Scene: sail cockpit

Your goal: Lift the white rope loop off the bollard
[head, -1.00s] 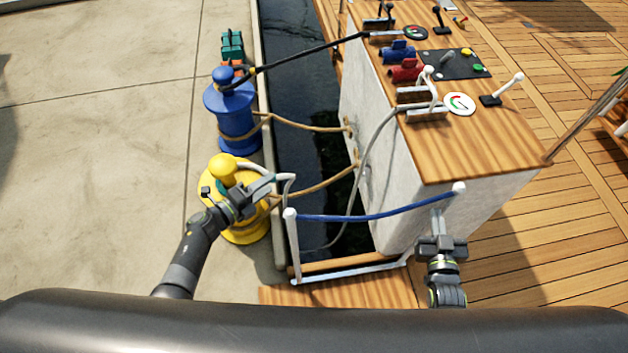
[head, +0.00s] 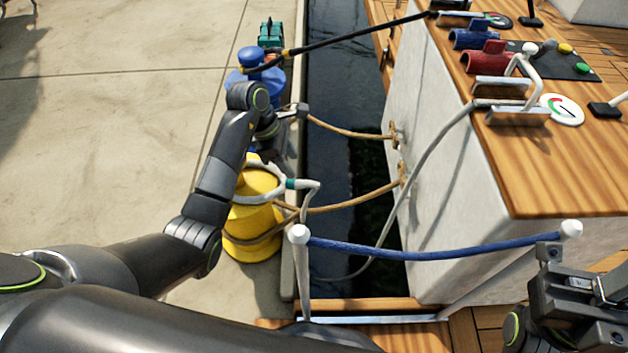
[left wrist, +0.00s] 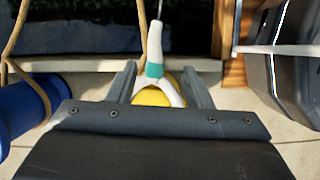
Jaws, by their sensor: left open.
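The white rope loop (head: 268,202) lies around the upper part of the yellow bollard (head: 248,220). A teal band (head: 292,184) joins the loop to a white tail hanging to its right. The bollard's top is partly hidden by my left arm. My left gripper (head: 298,110) is open and appears beyond and above the bollard in the head view. In the left wrist view, the open fingers (left wrist: 157,76) frame the white rope (left wrist: 155,42) and its teal band, with yellow below; contact cannot be told. My right gripper (head: 565,275) is at the lower right, its jaw state unclear.
A blue bollard (head: 262,78) with a tan rope (head: 350,132) stands behind. A dark water gap (head: 345,170) separates the dock from the white-sided console (head: 440,180). A blue rope (head: 430,238) spans two white posts in front.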

